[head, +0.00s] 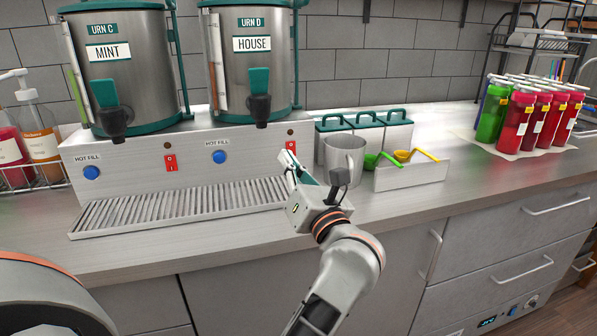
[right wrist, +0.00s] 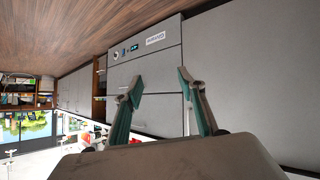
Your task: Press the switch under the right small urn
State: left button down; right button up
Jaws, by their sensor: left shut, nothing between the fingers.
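The right small urn, marked URN D HOUSE (head: 250,70), stands on the metal base, with its black and green tap in front. Under it, the right red switch (head: 291,147) is on the base's front panel, its lower part hidden by my left gripper (head: 287,157). That gripper is shut and empty, its tips at or just in front of the switch; I cannot tell whether they touch it. My right gripper (right wrist: 160,76) shows in the right wrist view, open and empty, with cabinet fronts beyond it.
URN C MINT (head: 110,65) stands to the left, with another red switch (head: 171,163) below. A slatted drip tray (head: 180,205) lies in front of the base. A metal pitcher (head: 345,157) and a scoop holder (head: 412,175) stand close right of my left gripper.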

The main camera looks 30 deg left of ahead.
pick_arm(q)
jog(key=w+d+f+n+h+b, duration=0.2)
jog(key=w+d+f+n+h, duration=0.1)
jog(key=w+f+h, duration=0.1)
send_near(291, 149)
jog(key=shift+h, duration=0.3)
jog(key=x, duration=0.2)
jog(key=f+x, duration=0.1)
jog(key=x, duration=0.2)
jog(key=shift+a+f+b, duration=0.1)
jog(key=shift+a+b, duration=0.05)
jog(key=shift+b, duration=0.2)
jog(key=shift+w+a, duration=0.4)
jog(key=shift+a, duration=0.05)
jog(key=shift+w+a, duration=0.1)
pick_arm(e)
jog(key=f, duration=0.1)
jog(key=s+f, duration=0.1)
jog(key=f, duration=0.1)
jog(key=shift+s+f, duration=0.1)
jog(key=shift+f, duration=0.1)
